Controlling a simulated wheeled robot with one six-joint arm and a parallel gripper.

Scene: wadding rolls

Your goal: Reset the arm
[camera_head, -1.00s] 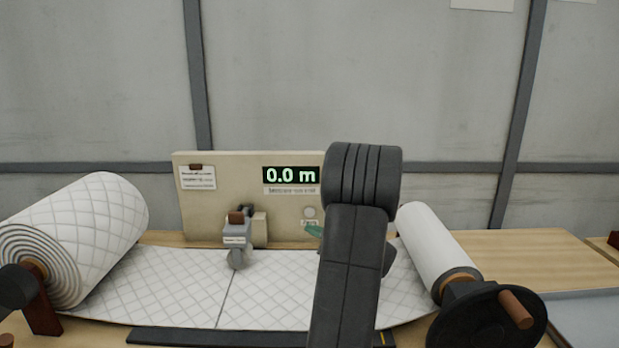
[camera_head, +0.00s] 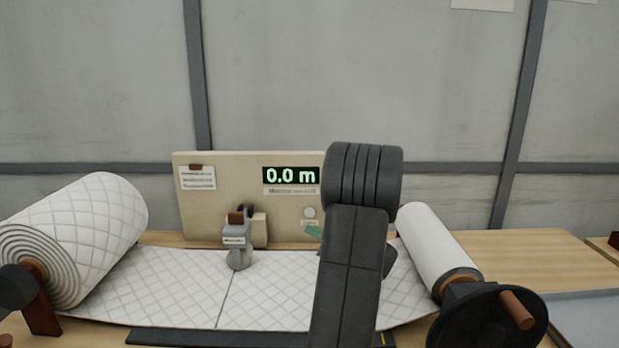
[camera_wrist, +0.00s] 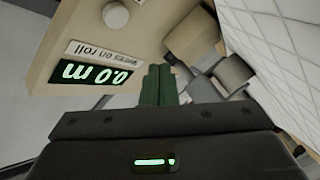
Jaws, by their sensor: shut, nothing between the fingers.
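My gripper (camera_wrist: 158,85) shows in the wrist view with its two green fingers together and nothing between them. It hangs in front of the beige panel (camera_wrist: 150,30), apart from it as far as I can tell. In the head view my dark arm stands at the centre right and hides most of the gripper; a small green part (camera_head: 313,232) shows at its left edge. The display (camera_head: 291,175) on the panel reads "0.0 m"; it appears upside down in the wrist view (camera_wrist: 95,73).
A large quilted wadding roll (camera_head: 85,235) lies at left, its sheet (camera_head: 180,285) running across the table to a thinner roll (camera_head: 435,245) with a hand crank (camera_head: 487,315) at right. A grey counter device (camera_head: 238,245) sits on the sheet. Bare wooden table (camera_head: 540,258) lies at right.

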